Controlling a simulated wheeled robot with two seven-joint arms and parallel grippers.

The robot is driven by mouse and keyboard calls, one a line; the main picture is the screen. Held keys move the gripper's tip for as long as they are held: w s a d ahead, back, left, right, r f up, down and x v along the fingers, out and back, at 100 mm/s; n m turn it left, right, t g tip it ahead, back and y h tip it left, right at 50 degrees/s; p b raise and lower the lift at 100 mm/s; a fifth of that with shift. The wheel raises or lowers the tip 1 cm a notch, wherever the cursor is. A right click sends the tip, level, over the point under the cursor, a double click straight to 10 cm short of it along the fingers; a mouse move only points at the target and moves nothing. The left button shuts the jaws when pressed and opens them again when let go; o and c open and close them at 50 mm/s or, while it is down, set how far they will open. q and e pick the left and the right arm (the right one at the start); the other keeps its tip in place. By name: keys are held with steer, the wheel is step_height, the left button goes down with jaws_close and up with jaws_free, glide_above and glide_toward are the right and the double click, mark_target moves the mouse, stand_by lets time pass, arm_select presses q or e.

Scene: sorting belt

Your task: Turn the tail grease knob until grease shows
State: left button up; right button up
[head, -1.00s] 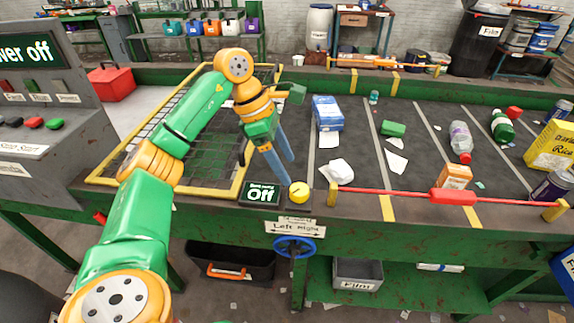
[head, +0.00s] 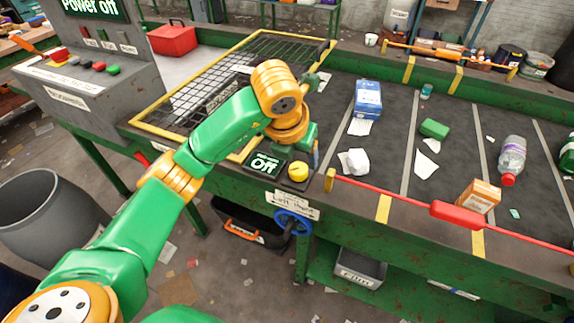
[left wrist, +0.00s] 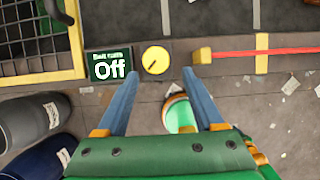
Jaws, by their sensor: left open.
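A round yellow knob (head: 298,172) sits on the belt's near edge, beside a small dark display reading "Off" (head: 264,164). No label in view clearly says tail grease, and I see no grease. My left gripper (left wrist: 160,70) is open and empty. In the left wrist view its blue fingertips lie either side of the lower part of the yellow knob (left wrist: 155,60); I cannot tell whether they touch it. In the head view the gripper's wrist is just behind the knob and its fingers are mostly hidden. My right gripper is not in view.
A blue handwheel (head: 292,222) hangs below a "Left Right" sign (head: 293,205). A red bar (head: 455,213) runs along the belt edge. A yellow-framed mesh guard (head: 160,128) is on the left. A blue box (head: 367,98) and litter lie on the belt.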

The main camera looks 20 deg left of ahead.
mark_target(298, 169)
arm_select(q)
steer(key=x, duration=0.2)
steer(key=p+x, duration=0.1)
steer(key=x, duration=0.1)
steer(key=a+x, duration=0.1)
steer(key=x, duration=0.1)
steer(key=shift+p, duration=0.35)
steer(key=shift+w+d+f, duration=0.15)
steer(key=shift+f, duration=0.25)
steer(key=shift+d, duration=0.1)
steer(key=shift+c, duration=0.6)
steer(key=c, duration=1)
steer(key=shift+o, duration=0.2)
steer(key=shift+a+f+m+h+b, duration=0.2)
steer(key=shift+m+h+b, duration=0.2)
steer(key=shift+m+b, duration=0.5)
steer(key=shift+m+h+b, duration=0.3)
steer(key=shift+m+b, duration=0.3)
steer(key=shift+b, duration=0.1)
steer(key=shift+r+m+g+h+b, duration=0.1)
steer(key=shift+m+g+h+b, duration=0.2)
steer(key=shift+m+b, duration=0.5)
steer(key=shift+r+m+h, duration=0.1)
steer(key=shift+m+h, duration=0.2)
steer(key=shift+m, duration=0.8)
